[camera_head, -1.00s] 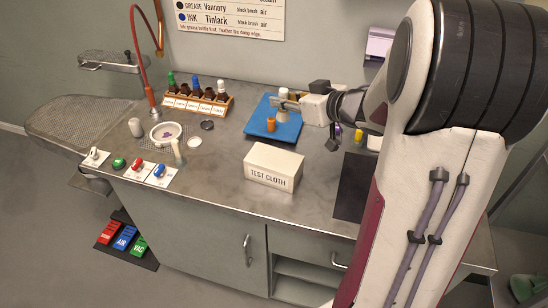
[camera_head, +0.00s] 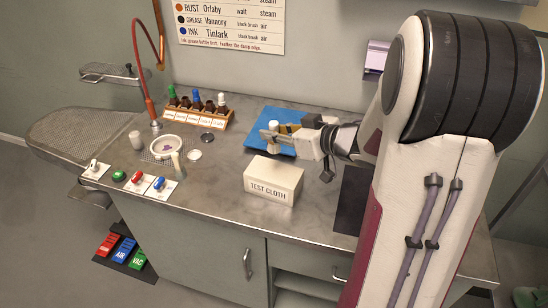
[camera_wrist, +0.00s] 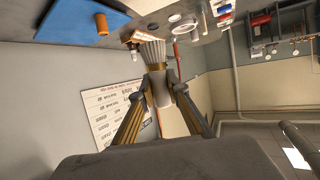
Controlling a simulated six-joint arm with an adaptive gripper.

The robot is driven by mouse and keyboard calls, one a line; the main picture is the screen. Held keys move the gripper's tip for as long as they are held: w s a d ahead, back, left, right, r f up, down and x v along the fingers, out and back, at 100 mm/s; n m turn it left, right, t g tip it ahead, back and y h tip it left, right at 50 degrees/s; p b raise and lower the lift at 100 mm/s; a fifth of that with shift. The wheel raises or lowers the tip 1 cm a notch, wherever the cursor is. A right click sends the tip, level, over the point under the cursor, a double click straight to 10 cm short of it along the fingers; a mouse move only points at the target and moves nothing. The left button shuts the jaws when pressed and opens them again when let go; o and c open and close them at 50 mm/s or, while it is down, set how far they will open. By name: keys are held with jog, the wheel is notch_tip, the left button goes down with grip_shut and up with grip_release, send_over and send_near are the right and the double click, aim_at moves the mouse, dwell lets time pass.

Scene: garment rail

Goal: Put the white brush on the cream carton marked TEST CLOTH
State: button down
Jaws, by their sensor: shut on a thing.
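The white brush (camera_wrist: 161,92) is held between the fingers of my gripper (camera_wrist: 163,90), which is shut on its white body. Its pale bristles (camera_wrist: 150,52) point away from the wrist. In the head view my gripper (camera_head: 271,135) is above the near edge of the blue mat (camera_head: 262,121), behind the carton, with the small white brush (camera_head: 273,127) at its tip. The cream carton (camera_head: 273,180) marked TEST CLOTH stands on the grey worktop in front of the gripper. Its pale top is bare. The brush is apart from the carton.
An orange cylinder (camera_wrist: 101,24) stands on the blue mat. A wooden rack (camera_head: 199,108) of several bottles is at the back left. A white-rimmed dish (camera_head: 168,147) and white cards with coloured items (camera_head: 160,186) lie to the left.

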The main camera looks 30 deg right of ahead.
aim_at(278, 146)
jog(key=shift+f, duration=2)
jog(key=shift+f, duration=0.1)
jog(key=shift+f, duration=1.75)
jog(key=shift+f, duration=0.15)
jog(key=c, duration=2)
grip_release()
jog(key=shift+o, duration=0.2)
jog(key=shift+s+d+r, duration=0.2)
jog(key=shift+s+r, duration=0.15)
jog(key=shift+s, duration=0.05)
jog(key=v, duration=1.1)
